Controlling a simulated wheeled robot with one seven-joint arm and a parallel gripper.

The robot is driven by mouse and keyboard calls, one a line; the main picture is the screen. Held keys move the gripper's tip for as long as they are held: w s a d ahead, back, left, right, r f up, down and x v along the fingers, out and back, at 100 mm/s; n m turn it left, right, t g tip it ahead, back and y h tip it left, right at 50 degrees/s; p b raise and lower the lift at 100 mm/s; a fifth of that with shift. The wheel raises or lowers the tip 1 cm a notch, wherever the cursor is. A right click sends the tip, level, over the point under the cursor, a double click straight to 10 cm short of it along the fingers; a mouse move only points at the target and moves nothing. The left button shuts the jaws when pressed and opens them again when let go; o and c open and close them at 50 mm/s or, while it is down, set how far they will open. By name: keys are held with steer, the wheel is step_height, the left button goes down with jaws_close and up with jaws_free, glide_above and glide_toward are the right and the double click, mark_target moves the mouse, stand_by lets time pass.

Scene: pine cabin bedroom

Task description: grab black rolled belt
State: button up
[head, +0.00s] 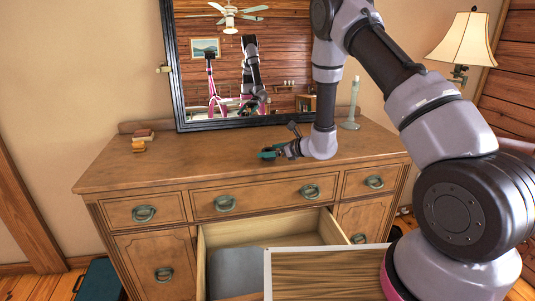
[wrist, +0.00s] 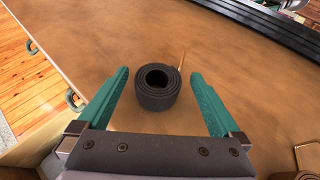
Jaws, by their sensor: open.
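The black rolled belt (wrist: 157,88) stands as a dark coil with a hollow centre on the wooden dresser top (wrist: 150,35), seen in the wrist view. My gripper (wrist: 160,90) is open, with one teal finger on each side of the belt and clear gaps between. The belt is not held. In the head view my gripper (head: 270,153) is low over the dresser top (head: 200,160), right of its middle. The belt cannot be made out there.
A mirror (head: 178,100) stands at the dresser's back. A drawer (head: 230,235) is pulled open in front. Small stacked items (head: 140,140) lie at the back left, and a pale green candlestick (head: 352,105) stands at the right.

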steer(key=shift+w+a, duration=0.15)
steer(key=c, duration=1.5)
steer(key=shift+o, duration=0.2)
